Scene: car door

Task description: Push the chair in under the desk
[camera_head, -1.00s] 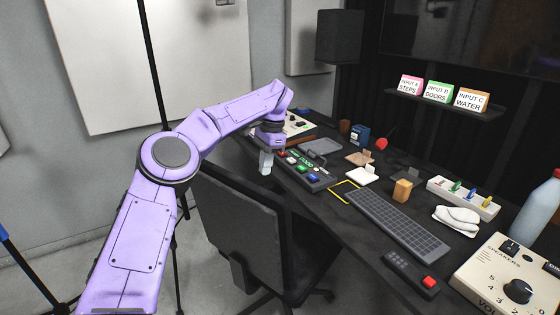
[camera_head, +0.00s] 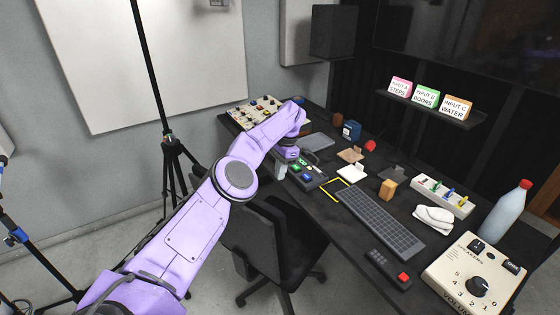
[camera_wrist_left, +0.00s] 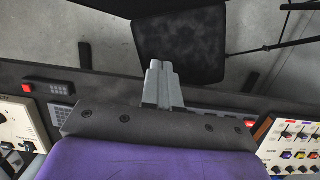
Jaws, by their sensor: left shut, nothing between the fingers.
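The black office chair (camera_head: 288,238) stands at the near side of the dark desk (camera_head: 345,225), its seat beside the desk edge. In the left wrist view the dark chair seat (camera_wrist_left: 182,48) lies beyond the fingertips, with a gap that I cannot judge. My left gripper (camera_head: 281,172) is shut and empty, pointing down by the desk's near edge, left of the button panel. Its closed fingers (camera_wrist_left: 160,70) also show in the left wrist view. My right gripper is out of view.
A keyboard (camera_head: 380,222), a remote (camera_head: 388,268) and a speaker-control box (camera_head: 478,275) are on the desk. A mixer panel (camera_head: 262,112) is at its far end. A black stand (camera_head: 172,165) and another at far left rise from the floor.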

